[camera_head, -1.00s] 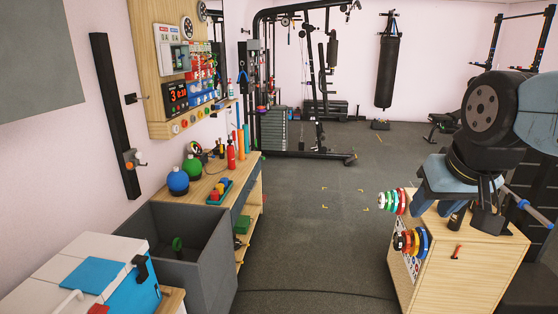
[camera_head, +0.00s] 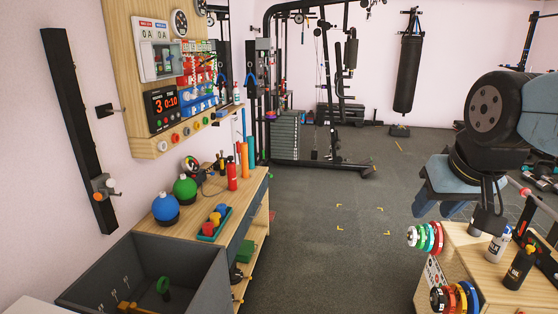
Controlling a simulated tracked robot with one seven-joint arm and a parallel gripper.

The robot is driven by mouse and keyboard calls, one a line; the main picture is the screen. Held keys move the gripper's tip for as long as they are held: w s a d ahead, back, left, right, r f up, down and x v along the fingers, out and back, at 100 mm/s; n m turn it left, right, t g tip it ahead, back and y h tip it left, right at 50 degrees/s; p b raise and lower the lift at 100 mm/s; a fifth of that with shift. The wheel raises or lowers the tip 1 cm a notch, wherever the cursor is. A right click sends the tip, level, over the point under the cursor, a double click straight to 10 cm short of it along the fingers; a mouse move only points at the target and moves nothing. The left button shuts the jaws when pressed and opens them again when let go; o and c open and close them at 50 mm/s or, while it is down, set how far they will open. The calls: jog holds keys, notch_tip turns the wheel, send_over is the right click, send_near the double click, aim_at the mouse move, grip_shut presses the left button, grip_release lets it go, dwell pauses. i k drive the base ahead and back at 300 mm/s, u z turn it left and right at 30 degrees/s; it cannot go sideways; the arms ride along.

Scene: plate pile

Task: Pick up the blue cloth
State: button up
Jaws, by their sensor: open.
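The blue cloth is not in view now. A white surface (camera_head: 30,306) shows only as a corner at the bottom left edge; a flat blue square lay on a white-topped box there in the earlier frame. My gripper (camera_head: 470,212) hangs at the right of the picture below my dark and blue-grey arm links. Its fingers are apart and nothing shows between them. It appears in front of the wooden cabinet at the right, far across the picture from the white corner.
A grey open bin (camera_head: 195,284) stands at the lower left, beside a wooden bench (camera_head: 150,222) with blue and green balls. A wooden cabinet (camera_head: 490,258) with coloured discs and bottles is at the right. The floor (camera_head: 320,220) between them is clear. Gym machines stand behind.

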aim_at(220, 113)
jog(key=i, duration=6.75)
jog(key=u, duration=1.4)
